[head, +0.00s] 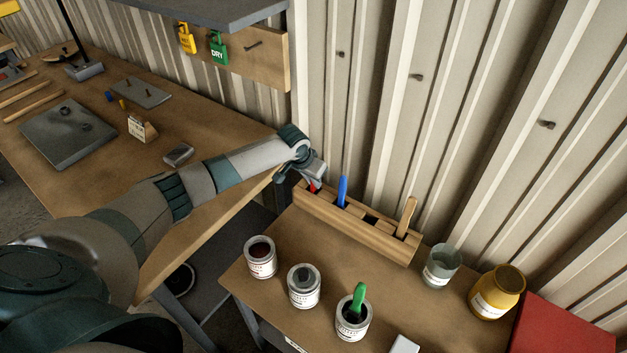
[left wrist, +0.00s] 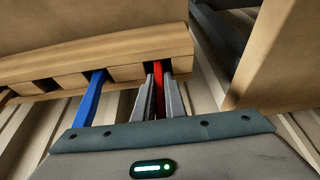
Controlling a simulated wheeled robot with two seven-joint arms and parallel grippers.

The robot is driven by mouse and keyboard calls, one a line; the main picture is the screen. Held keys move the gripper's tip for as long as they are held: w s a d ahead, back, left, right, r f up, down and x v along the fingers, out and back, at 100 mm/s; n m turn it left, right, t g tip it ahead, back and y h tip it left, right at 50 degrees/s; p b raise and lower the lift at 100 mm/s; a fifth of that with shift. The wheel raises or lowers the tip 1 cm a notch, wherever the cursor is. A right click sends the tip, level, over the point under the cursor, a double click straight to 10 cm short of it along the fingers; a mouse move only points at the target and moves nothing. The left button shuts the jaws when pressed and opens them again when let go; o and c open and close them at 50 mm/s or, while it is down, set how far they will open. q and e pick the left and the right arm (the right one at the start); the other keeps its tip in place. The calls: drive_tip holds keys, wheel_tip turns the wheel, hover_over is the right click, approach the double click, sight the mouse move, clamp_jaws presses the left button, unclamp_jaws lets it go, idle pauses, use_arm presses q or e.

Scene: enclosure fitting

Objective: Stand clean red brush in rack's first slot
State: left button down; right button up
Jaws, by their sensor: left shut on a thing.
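The wooden rack (head: 345,225) stands against the wall at the back of the small table. My left gripper (head: 314,184) is at the rack's left end, shut on the red brush (head: 313,188). In the left wrist view the red brush (left wrist: 158,78) shows upright between the fingers (left wrist: 159,95), its lower part at the end slot of the rack (left wrist: 120,50). Its bristles are hidden, so I cannot tell how deep it sits. A blue brush (head: 342,190) stands in the adjacent slot. My right gripper is not in view.
A wooden-handled brush (head: 406,212) stands near the rack's right end, with an empty slot beside the blue brush. Paint cans (head: 261,257) and (head: 304,286), a can with a green brush (head: 358,300), a glass jar (head: 441,266) and a yellow jar (head: 497,292) stand in front and right.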

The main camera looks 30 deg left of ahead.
use_arm(q)
drive_tip(key=c, duration=1.8)
unclamp_jaws()
drive_tip(key=shift+f, duration=0.1)
drive_tip(key=shift+r, duration=0.2)
drive_tip(key=b+v, duration=0.2)
drive_tip(key=v, duration=1)
drive_tip(key=shift+f, duration=0.1)
